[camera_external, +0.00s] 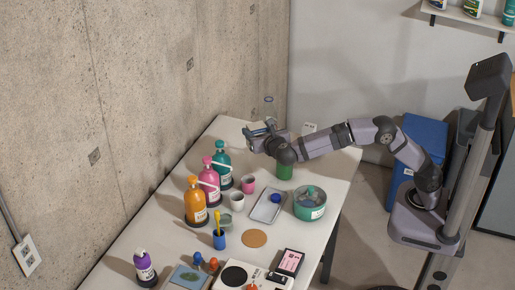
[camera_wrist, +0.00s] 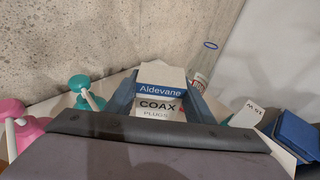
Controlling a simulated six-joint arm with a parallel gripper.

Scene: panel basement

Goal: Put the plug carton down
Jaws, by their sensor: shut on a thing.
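The plug carton (camera_wrist: 160,97) is a small white box with a blue band reading "Aldevane" and "COAX PLUGS". In the wrist view it sits between the two fingers of my gripper (camera_wrist: 160,92), which is shut on it. In the external view my gripper (camera_external: 262,130) is over the far end of the white table (camera_external: 228,130). The carton is small and mostly hidden by the gripper there. I cannot tell whether its underside touches the table.
Teal (camera_external: 222,165), pink (camera_external: 210,186) and orange (camera_external: 195,203) pump bottles stand along the wall side. A green can (camera_external: 285,172) is below my wrist. A white label card (camera_external: 309,128) stands at the far right.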

